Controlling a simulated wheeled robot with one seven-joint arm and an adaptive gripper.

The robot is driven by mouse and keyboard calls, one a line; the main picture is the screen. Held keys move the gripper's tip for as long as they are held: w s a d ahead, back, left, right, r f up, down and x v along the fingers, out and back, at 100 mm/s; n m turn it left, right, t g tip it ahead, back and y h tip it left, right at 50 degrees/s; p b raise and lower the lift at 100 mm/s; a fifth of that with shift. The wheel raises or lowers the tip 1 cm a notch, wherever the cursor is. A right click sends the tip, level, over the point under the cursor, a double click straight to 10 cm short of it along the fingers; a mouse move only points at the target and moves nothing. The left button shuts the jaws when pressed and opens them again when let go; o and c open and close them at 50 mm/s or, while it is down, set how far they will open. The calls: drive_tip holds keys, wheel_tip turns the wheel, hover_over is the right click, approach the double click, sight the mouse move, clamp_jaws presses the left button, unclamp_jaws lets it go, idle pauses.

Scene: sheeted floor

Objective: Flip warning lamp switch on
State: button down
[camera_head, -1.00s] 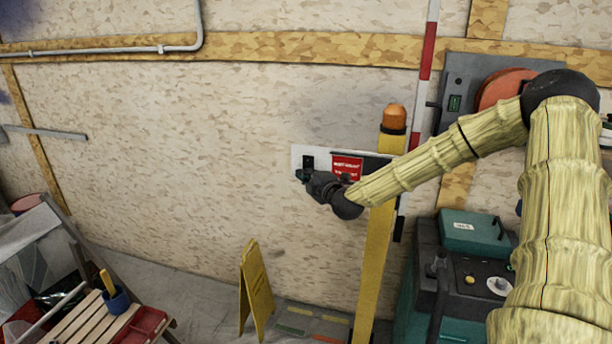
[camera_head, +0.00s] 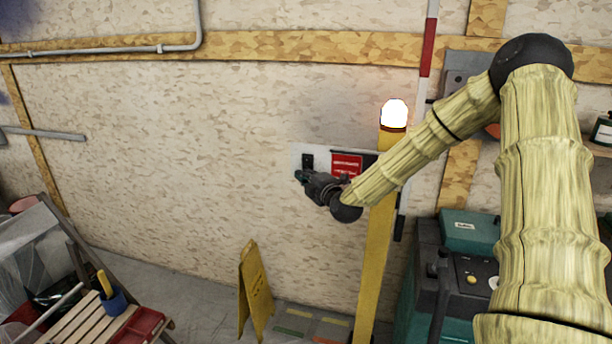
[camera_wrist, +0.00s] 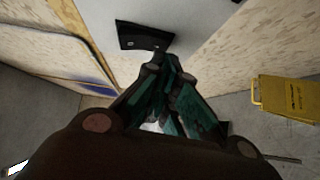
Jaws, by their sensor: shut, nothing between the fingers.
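The warning lamp (camera_head: 394,114) on top of a yellow post (camera_head: 374,265) glows bright white. The black switch (camera_head: 307,161) sits on a pale wall plate, left of a red sign (camera_head: 346,165). In the wrist view the switch shows as a dark block (camera_wrist: 145,36) at the top. My gripper (camera_head: 301,176) is shut and empty, just below the switch. In the wrist view its fingertips (camera_wrist: 160,62) come together close under the switch's lower edge; I cannot tell whether they touch it.
A yellow folding floor sign (camera_head: 256,288) stands below, also in the wrist view (camera_wrist: 285,98). A green and black machine (camera_head: 460,265) is at the right. A slatted wooden surface (camera_head: 95,318) with a blue cup (camera_head: 114,301) is at lower left. The wall left of the switch is clear.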

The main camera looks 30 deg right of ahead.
drive_tip(key=s+a+f+b, duration=0.1)
drive_tip(key=s+a+b, duration=0.1)
drive_tip(key=s, duration=1)
drive_tip(key=shift+s+a+b, duration=0.15)
drive_tip(key=shift+a+b, duration=0.25)
drive_tip(key=shift+a, duration=0.35)
drive_tip(key=shift+f, duration=0.15)
